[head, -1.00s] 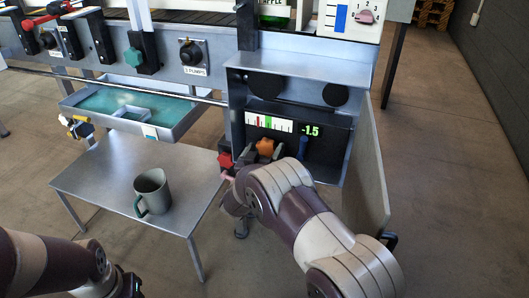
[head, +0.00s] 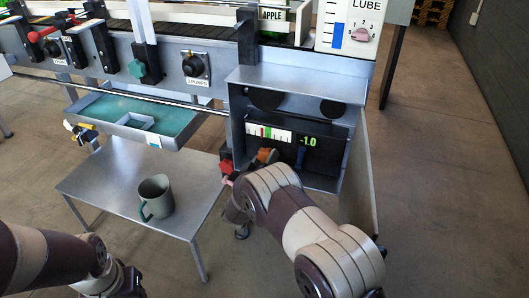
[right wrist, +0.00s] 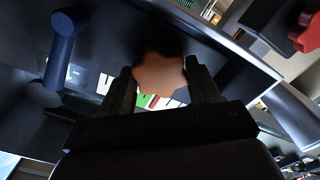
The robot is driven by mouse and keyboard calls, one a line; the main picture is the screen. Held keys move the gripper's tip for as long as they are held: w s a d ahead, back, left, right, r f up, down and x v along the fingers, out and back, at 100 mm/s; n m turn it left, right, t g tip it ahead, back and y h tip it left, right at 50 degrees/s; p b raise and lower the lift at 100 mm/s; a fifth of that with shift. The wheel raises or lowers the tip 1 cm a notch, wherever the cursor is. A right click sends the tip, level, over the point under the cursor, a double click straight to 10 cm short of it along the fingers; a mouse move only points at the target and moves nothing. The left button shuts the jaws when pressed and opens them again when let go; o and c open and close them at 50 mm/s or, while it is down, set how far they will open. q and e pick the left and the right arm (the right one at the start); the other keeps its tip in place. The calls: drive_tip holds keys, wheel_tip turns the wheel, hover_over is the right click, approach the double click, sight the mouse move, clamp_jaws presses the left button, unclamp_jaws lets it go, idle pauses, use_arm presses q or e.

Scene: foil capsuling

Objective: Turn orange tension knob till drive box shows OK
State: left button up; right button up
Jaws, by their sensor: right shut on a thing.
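The orange tension knob (right wrist: 158,73) sits between the fingers of my right gripper (right wrist: 160,82) in the right wrist view, and the gripper is shut on it. In the head view the knob (head: 267,155) shows partly above my right wrist, inside the open drive box (head: 335,112). The box's green readout (head: 308,141) reads -1.0. Left of it is a white gauge (head: 268,136) with green and red marks. My left arm comes in at the lower left of the head view; its fingers are not in the picture.
A red knob (head: 227,167) is on the box's left edge, and a blue lever (head: 301,155) is right of the orange knob. A grey-green mug (head: 155,196) stands on the metal table (head: 100,185). The box's door hangs open at right.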

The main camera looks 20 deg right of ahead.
drive_tip(key=n+p, duration=0.2)
drive_tip(key=n, duration=0.1)
drive_tip(key=shift+r+n, duration=0.15)
drive_tip(key=shift+n, duration=0.15)
drive_tip(key=shift+f+n+p, duration=0.2)
drive_tip(key=shift+n+p, duration=0.95)
drive_tip(key=shift+n, duration=0.65)
drive_tip(key=o, duration=1.1)
drive_tip(key=shift+c, duration=0.2)
drive_tip(key=p+v, duration=0.2)
drive_tip(key=v, duration=1)
drive_tip(key=shift+s+a+p, duration=0.25)
drive_tip(key=shift+s+p, duration=0.05)
